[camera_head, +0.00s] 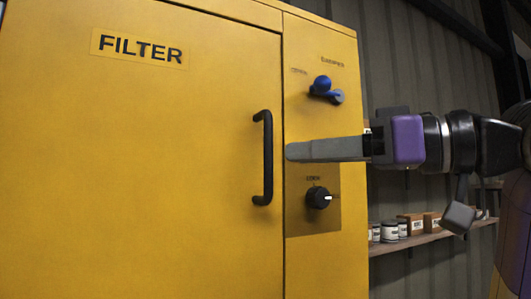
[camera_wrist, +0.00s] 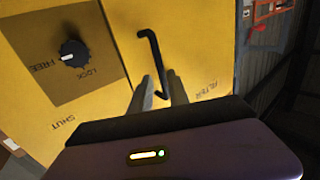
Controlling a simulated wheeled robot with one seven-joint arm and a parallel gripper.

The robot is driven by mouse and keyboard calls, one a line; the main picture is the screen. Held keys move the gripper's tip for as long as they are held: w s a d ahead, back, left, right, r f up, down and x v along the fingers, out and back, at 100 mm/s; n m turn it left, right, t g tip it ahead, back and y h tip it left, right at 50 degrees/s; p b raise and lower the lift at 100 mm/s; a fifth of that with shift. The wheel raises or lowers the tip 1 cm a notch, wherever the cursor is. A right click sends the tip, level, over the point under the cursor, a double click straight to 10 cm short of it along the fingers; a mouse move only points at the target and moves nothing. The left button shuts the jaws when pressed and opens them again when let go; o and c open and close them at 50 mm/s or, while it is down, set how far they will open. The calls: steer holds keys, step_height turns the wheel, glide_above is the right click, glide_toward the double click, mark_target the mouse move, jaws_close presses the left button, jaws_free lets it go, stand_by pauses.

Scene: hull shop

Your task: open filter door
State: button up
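The yellow filter door (camera_head: 150,170) fills the left of the head view and looks flush with its frame. Its black upright handle (camera_head: 265,158) is near the door's right edge. My gripper (camera_head: 290,152) comes in from the right, with its tips close beside the handle. In the wrist view my gripper (camera_wrist: 160,82) has its two fingers apart, and the lower part of the handle (camera_wrist: 150,58) shows between them. I cannot tell whether the fingers reach around it or touch it.
Right of the door, the panel bears a blue lever (camera_head: 325,90) above my fingers and a black knob (camera_head: 318,197) below. The knob's white mark points towards FREE in the wrist view. A shelf (camera_head: 425,240) with cans and boxes stands behind my arm.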

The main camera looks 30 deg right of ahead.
mark_target(269, 190)
steer(key=p+x, duration=0.1)
steer(key=x, duration=0.5)
steer(key=shift+w+a, duration=0.2)
steer(key=shift+w, duration=0.05)
jaws_close()
stand_by(1.2)
